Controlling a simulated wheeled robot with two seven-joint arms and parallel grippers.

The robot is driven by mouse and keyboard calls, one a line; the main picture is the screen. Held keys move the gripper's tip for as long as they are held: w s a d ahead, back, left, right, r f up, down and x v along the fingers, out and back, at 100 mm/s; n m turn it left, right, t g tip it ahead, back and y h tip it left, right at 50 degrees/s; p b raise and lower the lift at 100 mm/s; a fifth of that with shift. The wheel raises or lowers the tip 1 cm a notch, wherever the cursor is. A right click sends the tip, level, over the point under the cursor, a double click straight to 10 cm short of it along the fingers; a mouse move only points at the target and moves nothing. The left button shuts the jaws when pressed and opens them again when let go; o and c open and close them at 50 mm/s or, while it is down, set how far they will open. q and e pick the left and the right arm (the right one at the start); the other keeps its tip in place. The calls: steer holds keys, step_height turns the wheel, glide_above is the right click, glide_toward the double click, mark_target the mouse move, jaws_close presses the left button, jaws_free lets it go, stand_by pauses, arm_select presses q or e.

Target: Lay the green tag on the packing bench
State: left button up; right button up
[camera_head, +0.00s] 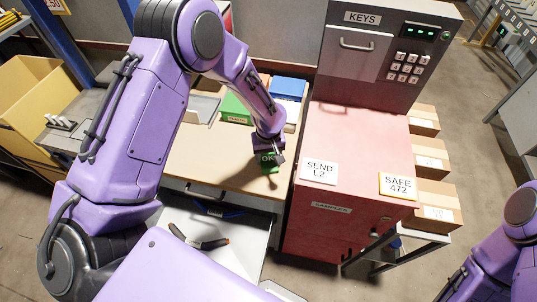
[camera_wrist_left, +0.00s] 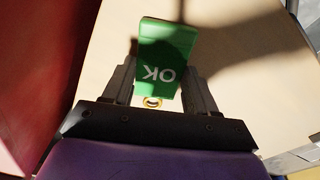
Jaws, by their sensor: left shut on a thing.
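The green tag (camera_head: 268,167) reads "OK" and is partly hidden by my left gripper in the head view. In the left wrist view the green tag (camera_wrist_left: 160,50) sits between the fingers, its lettering upside down, with a small brass-coloured ring at its near end. My left gripper (camera_head: 270,152) is shut on it, also in the left wrist view (camera_wrist_left: 158,78). Tag and gripper are over the front right part of the tan packing bench (camera_head: 205,160); I cannot tell whether the tag touches the top. My right gripper is outside both views; only part of that arm shows.
A red cabinet (camera_head: 345,140) stands close on the right, with "SEND L2" (camera_head: 319,172) and "SAFE 472" (camera_head: 398,185) cards and a grey key box (camera_head: 380,60). Green (camera_head: 235,108) and blue (camera_head: 288,88) boxes are at the bench's back. An open drawer (camera_head: 235,250) lies below.

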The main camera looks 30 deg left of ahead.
mark_target(269, 161)
arm_select(q)
steer(key=o, duration=0.8)
steer(key=shift+o, duration=1.1)
steer(key=shift+f, duration=0.1)
step_height(269, 161, up, 12)
steer(key=b, duration=0.1)
steer(key=shift+s+r+b, duration=0.2)
steer(key=shift+b, duration=0.1)
steer(key=shift+d, duration=0.15)
